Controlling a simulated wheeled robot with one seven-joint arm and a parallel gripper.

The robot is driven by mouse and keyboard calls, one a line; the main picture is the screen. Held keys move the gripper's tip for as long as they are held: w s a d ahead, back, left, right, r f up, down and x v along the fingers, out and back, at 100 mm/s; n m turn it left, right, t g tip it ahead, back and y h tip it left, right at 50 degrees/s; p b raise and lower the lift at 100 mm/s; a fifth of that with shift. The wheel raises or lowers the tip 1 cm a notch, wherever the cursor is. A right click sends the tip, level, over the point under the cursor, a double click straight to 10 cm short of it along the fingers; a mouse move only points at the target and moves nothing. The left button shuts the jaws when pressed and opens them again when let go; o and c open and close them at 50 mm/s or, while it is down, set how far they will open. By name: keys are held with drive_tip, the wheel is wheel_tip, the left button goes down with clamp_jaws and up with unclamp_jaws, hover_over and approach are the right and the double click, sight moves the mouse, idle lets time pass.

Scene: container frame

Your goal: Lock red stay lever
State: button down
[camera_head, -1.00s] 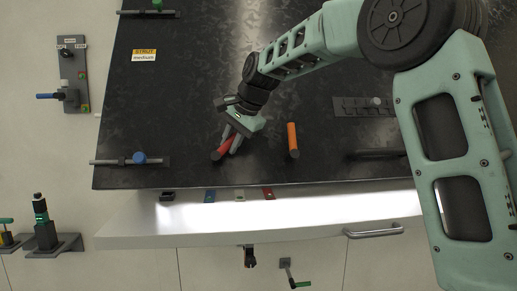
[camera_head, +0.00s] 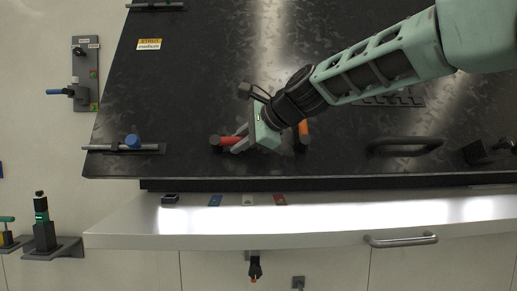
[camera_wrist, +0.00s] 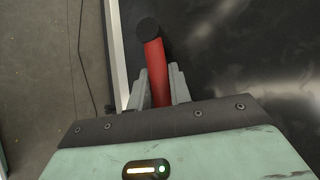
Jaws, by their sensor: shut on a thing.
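The red stay lever (camera_head: 232,140) is a red rod with a dark round end at the lower left of the black panel (camera_head: 200,90). It lies nearly sideways in the head view, its dark end pointing left. My gripper (camera_head: 238,143) is shut on it, coming from the right. In the wrist view the red rod (camera_wrist: 157,75) runs between both fingers of my gripper (camera_wrist: 160,88), with its dark end beyond the fingertips. The lever's base is hidden by my gripper.
An orange lever (camera_head: 304,130) stands close to the right of my gripper, partly hidden by it. A dark handle (camera_head: 405,146) is further right. A blue-knobbed bar (camera_head: 133,142) sits at the panel's left edge. A white ledge (camera_head: 330,215) runs below.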

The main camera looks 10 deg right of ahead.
drive_tip(key=shift+f, duration=0.15)
idle(0.4)
drive_tip(key=c, duration=1.3)
unclamp_jaws()
drive_tip(key=b+v, duration=0.3)
drive_tip(key=v, duration=1.4)
drive_tip(key=shift+s+d+b, duration=0.25)
drive_tip(key=shift+b, duration=0.1)
drive_tip(key=shift+f, duration=0.15)
